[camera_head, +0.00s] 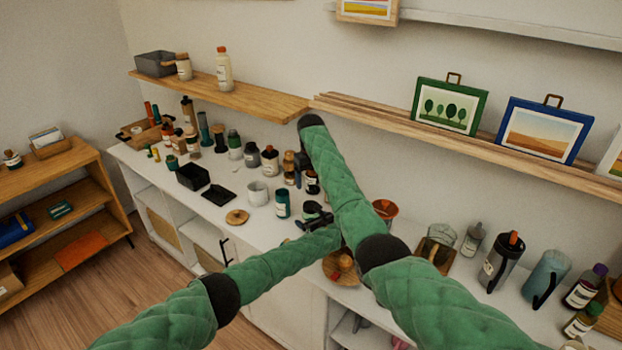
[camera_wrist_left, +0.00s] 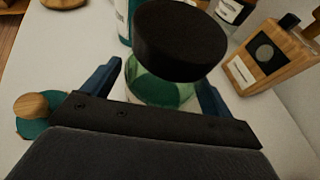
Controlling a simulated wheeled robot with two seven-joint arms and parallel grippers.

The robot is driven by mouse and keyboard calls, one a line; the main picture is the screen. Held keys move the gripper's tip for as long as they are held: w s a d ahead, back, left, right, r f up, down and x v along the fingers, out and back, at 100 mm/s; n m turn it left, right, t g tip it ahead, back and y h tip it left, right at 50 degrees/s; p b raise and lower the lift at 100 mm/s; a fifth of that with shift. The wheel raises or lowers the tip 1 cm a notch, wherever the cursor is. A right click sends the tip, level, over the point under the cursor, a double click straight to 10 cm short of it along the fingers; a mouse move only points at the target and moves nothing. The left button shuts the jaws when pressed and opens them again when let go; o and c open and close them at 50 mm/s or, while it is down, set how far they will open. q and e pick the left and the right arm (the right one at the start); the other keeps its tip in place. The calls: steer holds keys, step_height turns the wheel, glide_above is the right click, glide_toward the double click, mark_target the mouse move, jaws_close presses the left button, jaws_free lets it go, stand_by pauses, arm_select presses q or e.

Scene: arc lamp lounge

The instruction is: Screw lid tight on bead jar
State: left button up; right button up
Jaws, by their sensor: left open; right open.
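A clear greenish jar (camera_wrist_left: 160,92) with a wide black lid (camera_wrist_left: 180,40) on its top stands between the fingers of my left gripper (camera_wrist_left: 157,90) in the left wrist view. The fingers are open, one on each side of the jar. I cannot see beads inside, nor tell how tight the lid is. In the head view my left gripper (camera_head: 314,222) is low over the white counter, beside the dark lid (camera_head: 312,207); the arm partly hides the jar. My right gripper (camera_head: 303,163) hangs from its wrist behind and above, over the bottles; its fingers are small and dark there.
Several bottles crowd behind; shelves run above.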

arm_select(q)
steer(key=b+v, duration=0.1)
steer(key=v, duration=0.4)
steer(key=shift+s+d+b, duration=0.25)
steer(key=shift+s+b, duration=0.05)
steer(key=shift+b, duration=0.05)
steer(key=shift+v, duration=0.85)
